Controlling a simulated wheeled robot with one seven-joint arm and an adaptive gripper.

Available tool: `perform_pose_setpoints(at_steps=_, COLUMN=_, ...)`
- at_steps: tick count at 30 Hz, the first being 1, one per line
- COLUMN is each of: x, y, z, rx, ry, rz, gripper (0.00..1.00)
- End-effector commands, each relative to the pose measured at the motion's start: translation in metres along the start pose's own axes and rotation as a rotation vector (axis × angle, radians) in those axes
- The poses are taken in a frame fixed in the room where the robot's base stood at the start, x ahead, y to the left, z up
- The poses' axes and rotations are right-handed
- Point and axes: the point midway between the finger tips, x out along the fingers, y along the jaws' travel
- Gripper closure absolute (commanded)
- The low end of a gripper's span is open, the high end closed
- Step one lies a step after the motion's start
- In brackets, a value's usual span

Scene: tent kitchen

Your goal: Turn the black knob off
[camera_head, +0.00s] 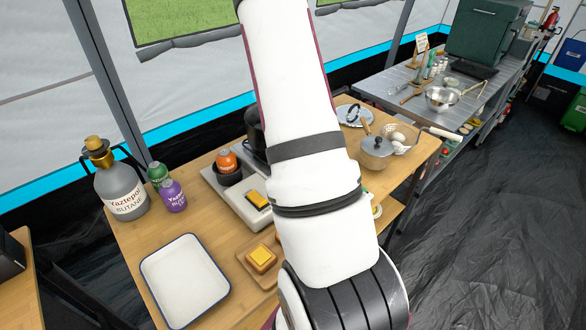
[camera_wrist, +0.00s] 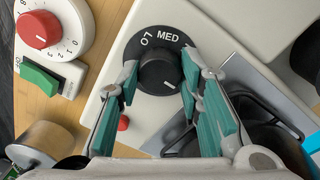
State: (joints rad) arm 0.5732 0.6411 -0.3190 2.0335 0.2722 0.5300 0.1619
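In the wrist view the black knob (camera_wrist: 158,70) sits on a dark round dial marked LO and MED, on a pale panel (camera_wrist: 185,20). A pale mark shows on the knob's lower right side. My gripper (camera_wrist: 160,76) is open, its teal-padded fingers on either side of the knob. The fingertips are close to it; I cannot tell whether they touch. A small red round part (camera_wrist: 123,123) lies below the knob. In the head view my arm covers the middle of the table, and my gripper and the knob are hidden.
A white dial with a red knob (camera_wrist: 38,29) and a green switch (camera_wrist: 40,80) lie left in the wrist view.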

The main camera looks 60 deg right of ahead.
Motion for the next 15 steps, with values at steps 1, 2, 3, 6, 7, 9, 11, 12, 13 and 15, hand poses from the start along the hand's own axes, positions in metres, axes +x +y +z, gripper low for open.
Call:
perform_pose_setpoints(at_steps=1, x=-0.0003, y=-0.0007, z=-0.0001, rx=0.001, ry=0.0, rz=-0.001, gripper=0.58)
perform_pose_setpoints(at_steps=2, x=-0.0003, y=-0.0006, z=-0.0001, rx=0.001, ry=0.0, rz=-0.001, gripper=0.51)
perform_pose_setpoints(at_steps=3, x=-0.0003, y=-0.0006, z=-0.0001, rx=0.001, ry=0.0, rz=-0.001, gripper=0.46)
perform_pose_setpoints(at_steps=6, x=-0.0002, y=-0.0004, z=-0.0001, rx=0.0, ry=0.0, rz=-0.001, gripper=0.46)
perform_pose_setpoints(at_steps=7, x=-0.0002, y=-0.0004, z=-0.0001, rx=0.0, ry=0.0, rz=-0.001, gripper=0.46)
perform_pose_setpoints(at_steps=9, x=-0.0001, y=-0.0003, z=0.0, rx=0.0, ry=0.0, rz=-0.001, gripper=0.46)
perform_pose_setpoints(at_steps=11, x=-0.0003, y=-0.0002, z=0.0, rx=0.0, ry=0.0, rz=0.0, gripper=0.46)
perform_pose_setpoints(at_steps=12, x=-0.001, y=-0.0003, z=-0.0001, rx=0.0, ry=0.0, rz=-0.001, gripper=0.46)
perform_pose_setpoints(at_steps=13, x=-0.0022, y=-0.0003, z=-0.0002, rx=0.0, ry=0.001, rz=-0.001, gripper=0.46)
perform_pose_setpoints(at_steps=15, x=-0.0072, y=-0.0006, z=-0.0003, rx=-0.001, ry=0.001, rz=-0.001, gripper=0.46)
